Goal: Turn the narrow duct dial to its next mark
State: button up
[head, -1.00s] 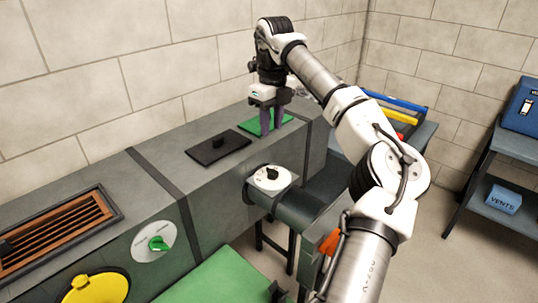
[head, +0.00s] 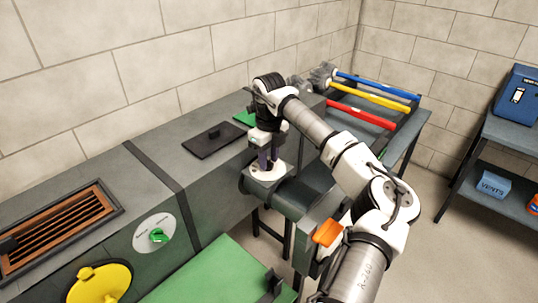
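The narrow duct dial (head: 257,174) is a white round plate on top of the narrow grey duct that juts from the side of the big duct. My gripper (head: 268,166) is right above it, pointing down, with its dark purple fingers reaching to the plate. The dial's black knob and its marks are hidden behind the fingers. I cannot tell whether the fingers touch or grip the knob.
A second dial with a green knob (head: 158,236) is on the big duct's side. A black plate (head: 215,141) and a green plate (head: 245,118) lie on the duct top. Blue, yellow and red (head: 361,116) rods lie on the table behind my arm.

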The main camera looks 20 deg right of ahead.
jog(key=shift+f, duration=0.1)
grip_shut()
dwell(0.4)
jog(key=shift+d+f+n+b, duration=0.1)
jog(key=shift+n+b, duration=0.45)
jog(key=shift+n, duration=0.35)
jog(key=n+b, duration=0.1)
jog(key=n, duration=0.2)
jog(key=shift+w+n, duration=0.1)
jog(key=shift+n, duration=0.2)
jog(key=n, duration=0.5)
jog(key=shift+w+n, duration=0.15)
jog(key=shift+n, duration=0.15)
